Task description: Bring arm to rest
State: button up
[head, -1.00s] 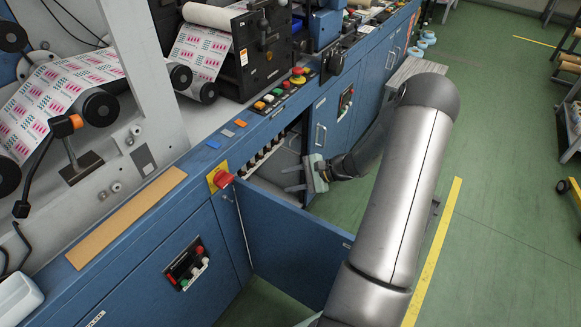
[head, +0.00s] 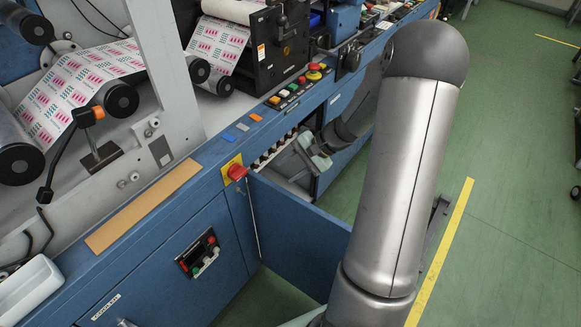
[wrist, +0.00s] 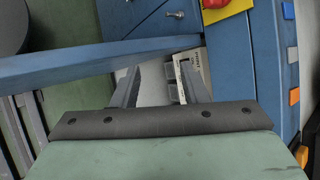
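My gripper (head: 290,158) is at the open cabinet below the blue machine's control ledge, by the opening. In the wrist view its two fingers (wrist: 160,88) stand apart with a gap between them, and nothing is held. The gripper's green-grey body fills the lower part of that view. The silver arm link (head: 392,190) is mine and hides part of the machine front. A white component with dark switches (wrist: 190,78) shows near and behind the right finger.
The cabinet door (head: 295,230) stands open, close to my gripper and arm. A red emergency stop (head: 237,172) sits on the ledge beside the opening. Several buttons (head: 295,88) are farther along. Green floor (head: 505,200) is free to the right, past a yellow line.

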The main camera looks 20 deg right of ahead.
jog(key=s+a+r+n+g+h+p, duration=0.35)
jog(key=s+a+r+n, duration=0.25)
jog(key=s+a+r, duration=0.4)
jog(key=s+r+n+h+p, duration=0.2)
jog(key=s+r+n+h, duration=0.2)
jog(key=s, duration=0.8)
notch_tip(320, 180, up, 4)
jog(key=shift+s+f+n+t+h+p, duration=0.1)
jog(key=shift+s+n+t+h+p, duration=0.3)
jog(key=shift+n, duration=0.6)
